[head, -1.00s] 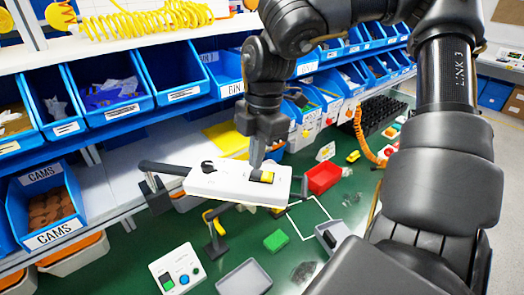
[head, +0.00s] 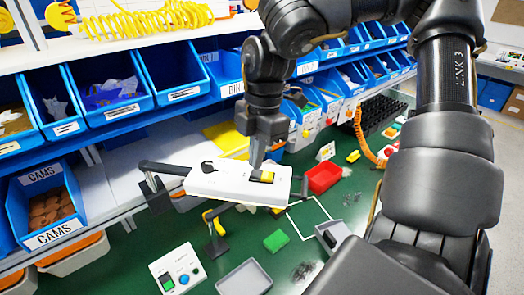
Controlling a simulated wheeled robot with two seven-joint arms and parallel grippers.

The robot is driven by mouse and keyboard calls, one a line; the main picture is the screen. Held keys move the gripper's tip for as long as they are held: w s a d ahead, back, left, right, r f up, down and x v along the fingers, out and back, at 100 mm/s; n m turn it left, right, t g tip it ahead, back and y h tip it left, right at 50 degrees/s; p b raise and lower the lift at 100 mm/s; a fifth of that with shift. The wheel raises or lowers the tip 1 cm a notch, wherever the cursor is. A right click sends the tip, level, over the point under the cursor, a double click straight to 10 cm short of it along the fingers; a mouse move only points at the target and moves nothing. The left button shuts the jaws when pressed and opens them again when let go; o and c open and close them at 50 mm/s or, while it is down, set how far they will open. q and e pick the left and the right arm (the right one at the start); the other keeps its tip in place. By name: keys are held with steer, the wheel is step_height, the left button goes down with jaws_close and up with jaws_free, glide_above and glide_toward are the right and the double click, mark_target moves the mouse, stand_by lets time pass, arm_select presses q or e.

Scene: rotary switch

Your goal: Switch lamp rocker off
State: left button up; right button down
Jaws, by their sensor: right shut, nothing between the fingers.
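A white switch box (head: 225,180) is held up above the green bench on a dark stand and arm. It carries a small black rotary knob (head: 207,166) at its left and a yellow and black rocker (head: 263,176) at its right. My right gripper (head: 257,164) comes down from above with its fingers shut and empty. Its fingertips are at the rocker's upper left edge, close to or touching it; I cannot tell which. The fingertips hide a little of the rocker. My left gripper is out of view.
Blue bins (head: 112,84) line the shelf behind. Bare green bench shows around them.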

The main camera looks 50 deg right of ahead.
mark_target(256, 172)
steer(key=shift+f+b, duration=0.9)
steer(key=shift+b, duration=0.05)
stand_by(1.0)
steer(key=shift+r, duration=0.15)
steer(key=shift+r+p, duration=1.95)
steer(key=shift+r, duration=1.45)
